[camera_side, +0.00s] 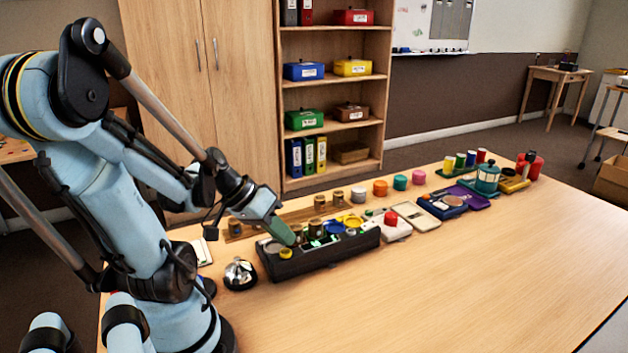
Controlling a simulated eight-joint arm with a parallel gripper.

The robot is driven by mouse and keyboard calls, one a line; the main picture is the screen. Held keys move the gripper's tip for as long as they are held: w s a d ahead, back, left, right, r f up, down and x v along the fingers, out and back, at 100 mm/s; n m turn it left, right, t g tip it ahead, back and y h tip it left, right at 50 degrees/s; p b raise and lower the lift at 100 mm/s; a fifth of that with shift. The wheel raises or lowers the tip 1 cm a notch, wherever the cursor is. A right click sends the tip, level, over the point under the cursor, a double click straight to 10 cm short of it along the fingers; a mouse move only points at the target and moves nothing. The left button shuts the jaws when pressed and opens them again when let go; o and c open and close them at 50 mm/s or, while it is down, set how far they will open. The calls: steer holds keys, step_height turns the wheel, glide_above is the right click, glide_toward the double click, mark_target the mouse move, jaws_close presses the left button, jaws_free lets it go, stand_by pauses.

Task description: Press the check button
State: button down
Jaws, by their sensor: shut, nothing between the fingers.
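My gripper (284,236) has green fingers, is shut and empty, and points down over the left end of a long black tray (325,264). A small yellow button (286,253) stands at the tray's front left, just below the fingertips. Whether the fingertips touch it, I cannot tell. A red button (391,218) on a white base (396,231) stands right of the tray, apart from my gripper. No label is readable, so I cannot tell which is the check button. My fingers hide part of the tray's left end.
A silver bell (239,272) stands left of the tray. Round coloured pieces, such as an orange one (380,187), stand in a row behind. A purple case (468,197) and a teal jar (487,177) are farther right. The table's front right is clear.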

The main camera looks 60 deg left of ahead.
mark_target(283, 251)
steer(key=shift+r, duration=0.1)
steer(key=shift+r, duration=2.4)
steer(key=w+d+m+y, duration=0.2)
steer(key=w+d+m, duration=0.3)
steer(key=d, duration=0.7)
steer(key=shift+w+d+r+y, duration=0.35)
steer(key=shift+w+r, duration=0.1)
steer(key=shift+w, duration=0.55)
